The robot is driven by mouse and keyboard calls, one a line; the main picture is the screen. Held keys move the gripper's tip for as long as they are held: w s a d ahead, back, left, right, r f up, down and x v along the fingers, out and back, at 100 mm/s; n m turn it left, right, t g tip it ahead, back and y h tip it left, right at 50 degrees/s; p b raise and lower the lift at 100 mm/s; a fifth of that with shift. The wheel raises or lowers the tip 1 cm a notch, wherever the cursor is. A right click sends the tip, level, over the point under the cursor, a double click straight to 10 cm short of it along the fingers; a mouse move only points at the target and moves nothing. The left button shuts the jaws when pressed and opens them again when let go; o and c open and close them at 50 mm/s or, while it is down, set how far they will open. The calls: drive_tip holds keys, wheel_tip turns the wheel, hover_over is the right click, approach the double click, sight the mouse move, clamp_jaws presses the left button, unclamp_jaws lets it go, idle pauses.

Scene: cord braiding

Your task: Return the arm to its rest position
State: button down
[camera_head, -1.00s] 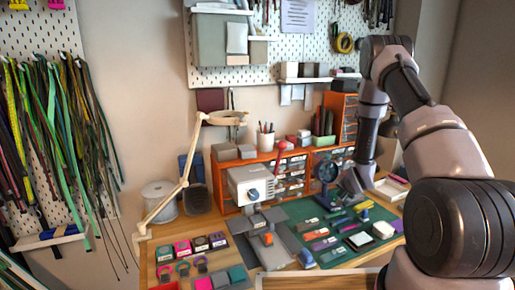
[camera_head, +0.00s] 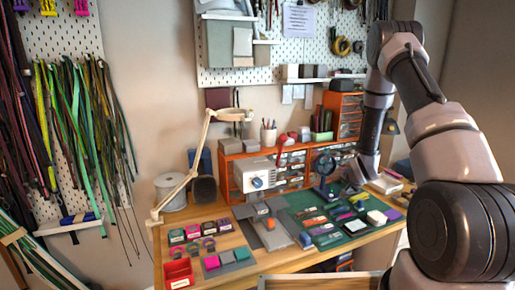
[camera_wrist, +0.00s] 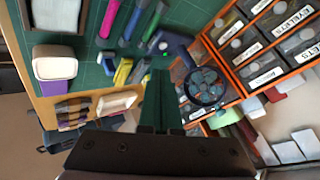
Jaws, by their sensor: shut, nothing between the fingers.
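My gripper (camera_wrist: 160,100) points over the right part of the workbench, with its dark fingers closed together and nothing seen between them. In the head view my arm rises on the right, bends at the top and reaches down, with the gripper end (camera_head: 354,184) beside the round dark magnifier (camera_head: 324,166). The magnifier's lens also shows just right of the fingertips in the wrist view (camera_wrist: 205,86). I cannot tell the exact gap between the fingers and the things below.
A green mat (camera_head: 345,236) holds several tools and a white box (camera_head: 377,218). Orange drawer units (camera_head: 235,174) stand behind. A white machine (camera_head: 254,178) and a cream lamp (camera_head: 181,188) are to the left. Cords hang on the left pegboard (camera_head: 120,120). A red tray (camera_head: 179,273) lies at the front left.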

drive_tip(key=s+a+r+n, duration=0.1)
drive_tip(key=s+r, duration=0.2)
drive_tip(key=r, duration=0.7)
drive_tip(key=s+a+r, duration=0.1)
drive_tip(key=s+r, duration=0.2)
drive_tip(key=r, duration=0.7)
drive_tip(key=s+a+r+n, duration=0.15)
drive_tip(key=s+r, duration=0.25)
drive_tip(key=r, duration=0.6)
drive_tip(key=s+a+r+n, duration=0.1)
drive_tip(key=s+r, duration=0.3)
drive_tip(key=s, duration=0.5)
drive_tip(key=s+a+r+g+y, duration=0.1)
drive_tip(key=s+a+r, duration=0.3)
drive_tip(key=s, duration=0.4)
drive_tip(key=s+a+r+n+y, duration=0.1)
drive_tip(key=s+r, duration=0.3)
drive_tip(key=s, duration=0.5)
drive_tip(key=shift+s+a+r+n+g, duration=0.25)
drive_tip(key=shift+s+a+n+g, duration=0.15)
drive_tip(key=shift+a, duration=0.4)
drive_tip(key=shift+w, duration=0.1)
